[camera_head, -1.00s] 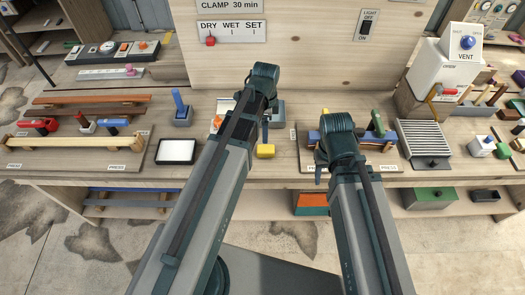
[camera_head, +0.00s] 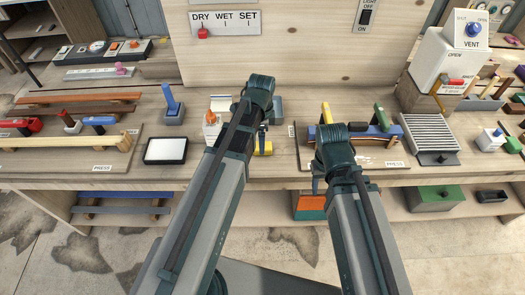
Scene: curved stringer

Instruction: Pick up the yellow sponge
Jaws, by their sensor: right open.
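The yellow sponge (camera_head: 267,149) sits on the workbench near its front edge, just right of my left forearm; its left part is hidden by that arm. My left gripper (camera_head: 260,141) is at the end of the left arm, by the sponge in the picture. The wrist hides most of it, and whether it touches the sponge cannot be told. My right gripper (camera_head: 317,179) hangs below the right wrist, to the right of the sponge, near the front edge. It is open and appears empty.
A white pad (camera_head: 166,150) and a blue-handled block (camera_head: 173,108) lie left of the arms. A press board with a blue curved piece (camera_head: 380,131) is right of the sponge, then a ribbed grille (camera_head: 428,135). An upright panel (camera_head: 300,55) stands behind.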

